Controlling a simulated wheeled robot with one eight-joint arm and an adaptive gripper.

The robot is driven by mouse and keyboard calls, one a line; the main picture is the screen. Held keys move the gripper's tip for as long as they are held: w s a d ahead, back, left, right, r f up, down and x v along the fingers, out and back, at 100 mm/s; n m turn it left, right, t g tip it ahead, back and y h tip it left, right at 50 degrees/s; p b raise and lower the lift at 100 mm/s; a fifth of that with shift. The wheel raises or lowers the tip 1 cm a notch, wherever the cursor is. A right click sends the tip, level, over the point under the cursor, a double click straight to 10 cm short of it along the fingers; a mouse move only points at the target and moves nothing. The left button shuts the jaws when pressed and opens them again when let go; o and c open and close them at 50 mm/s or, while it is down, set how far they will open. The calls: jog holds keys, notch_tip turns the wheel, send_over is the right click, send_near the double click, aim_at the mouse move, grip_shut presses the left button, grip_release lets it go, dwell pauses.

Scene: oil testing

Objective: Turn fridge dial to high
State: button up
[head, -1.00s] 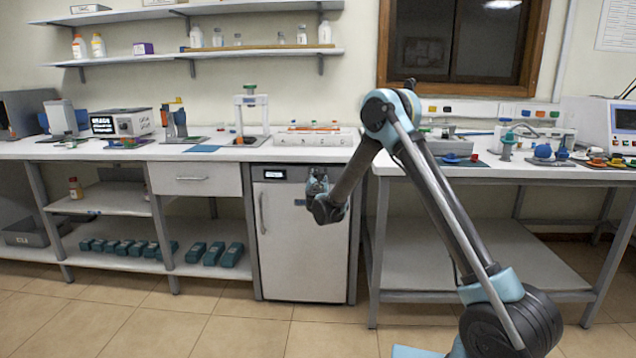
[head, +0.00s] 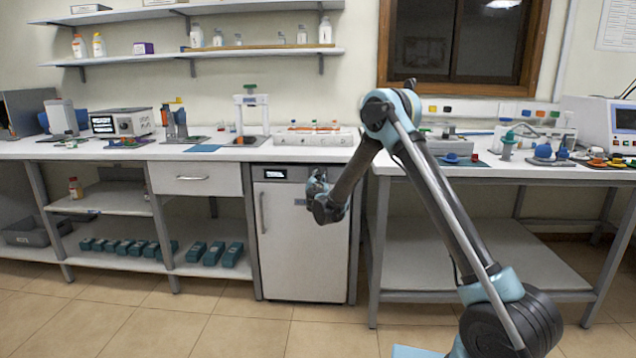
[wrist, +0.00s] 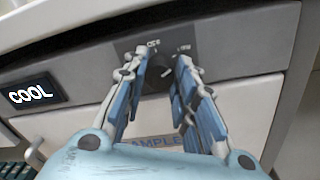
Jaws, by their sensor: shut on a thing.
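The white fridge (head: 285,250) stands under the bench, with a vertical handle (head: 263,213) on the left of its door. In the wrist view its dark dial (wrist: 157,78) sits on a dark plate with small markings above it; the pointer's exact position is hard to read. My gripper (wrist: 163,70) is shut on the dial, one blue-padded finger on each side. In the head view my gripper (head: 317,188) is at the upper right of the fridge front and hides the dial. The fridge display (wrist: 37,94) at the left reads "COOL".
The bench top (head: 225,152) overhangs just above the fridge panel. A drawer (head: 195,178) is to the left of the fridge, and a second table (head: 470,172) stands to the right. The floor in front is clear.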

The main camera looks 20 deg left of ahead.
jog(key=shift+d+m, duration=0.1)
jog(key=shift+m, duration=0.3)
jog(key=m, duration=0.5)
jog(key=shift+d+f+m, duration=0.1)
jog(key=shift+m, duration=0.3)
jog(key=shift+o, duration=0.2)
jog(key=m, duration=0.5)
jog(key=shift+h, duration=0.3)
jog(key=shift+d+m, duration=0.1)
jog(key=shift+m, duration=0.3)
jog(key=shift+c, duration=0.2)
jog(key=o, duration=1.1)
jog(key=shift+w+f, duration=0.1)
jog(key=shift+a, duration=0.2)
